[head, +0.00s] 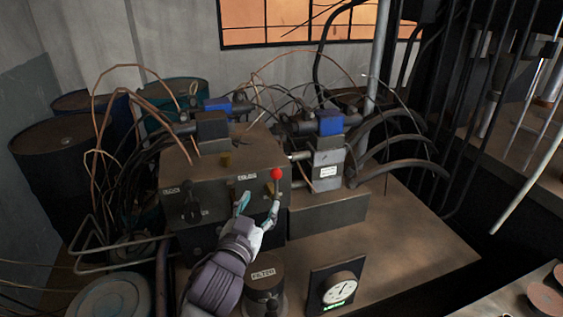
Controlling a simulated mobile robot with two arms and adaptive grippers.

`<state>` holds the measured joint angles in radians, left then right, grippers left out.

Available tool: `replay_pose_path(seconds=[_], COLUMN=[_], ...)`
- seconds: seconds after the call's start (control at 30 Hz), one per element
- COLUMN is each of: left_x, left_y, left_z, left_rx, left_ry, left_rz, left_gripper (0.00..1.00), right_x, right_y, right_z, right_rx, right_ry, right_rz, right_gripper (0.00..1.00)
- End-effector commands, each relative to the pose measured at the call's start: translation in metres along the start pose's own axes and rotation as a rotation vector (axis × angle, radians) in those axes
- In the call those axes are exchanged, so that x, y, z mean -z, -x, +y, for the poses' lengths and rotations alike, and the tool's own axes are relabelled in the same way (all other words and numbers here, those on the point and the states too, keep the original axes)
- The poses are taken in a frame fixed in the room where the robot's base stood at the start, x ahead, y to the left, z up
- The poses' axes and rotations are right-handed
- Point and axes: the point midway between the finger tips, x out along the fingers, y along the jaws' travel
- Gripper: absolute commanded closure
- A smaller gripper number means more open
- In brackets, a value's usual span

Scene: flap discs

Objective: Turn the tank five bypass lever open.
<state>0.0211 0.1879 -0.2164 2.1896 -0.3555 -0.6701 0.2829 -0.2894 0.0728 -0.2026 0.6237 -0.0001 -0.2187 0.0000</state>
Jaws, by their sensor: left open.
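A brown metal valve block (225,172) stands on the bench and carries several levers. A lever with a red ball knob (277,174) is at its front right, with the knob at the top. A black lever (190,203) is on its front left. The small labels on the block are too small to read surely, so I cannot tell which lever is marked tank five bypass. My left gripper (258,204) is open in front of the block, its fingers pointing up just below the red knob. Its right finger is close to the red-knobbed lever; I cannot tell whether they touch.
A can labelled FILTER (264,291) and a dial gauge (340,289) stand in front, close to my left arm. Hoses and blue-capped valves (331,123) crowd the back. Drums (62,160) stand at left. The bench top (415,240) is clear at right.

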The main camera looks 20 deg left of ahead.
Motion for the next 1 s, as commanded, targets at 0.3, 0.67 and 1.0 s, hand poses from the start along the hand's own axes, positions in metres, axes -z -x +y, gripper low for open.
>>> replay_pose_path(seconds=[0.3, 0.67, 1.0], left_x=[0.003, 0.0, -0.001], left_y=[-0.059, -0.121, -0.134], left_z=[-0.001, 0.0, 0.001], left_rx=[0.001, 0.0, -0.001], left_ry=[-0.001, -0.001, -0.001], left_rz=[-0.002, -0.002, -0.002], left_gripper=[0.43, 0.43, 0.43], right_x=[-0.024, -0.003, -0.004], right_y=[0.019, 0.032, 0.034], right_z=[0.007, 0.009, 0.001], right_rx=[-0.008, -0.011, -0.001], right_ry=[0.003, 0.001, -0.003], right_rz=[-0.038, -0.008, -0.011], right_gripper=[0.6, 0.6, 0.6])
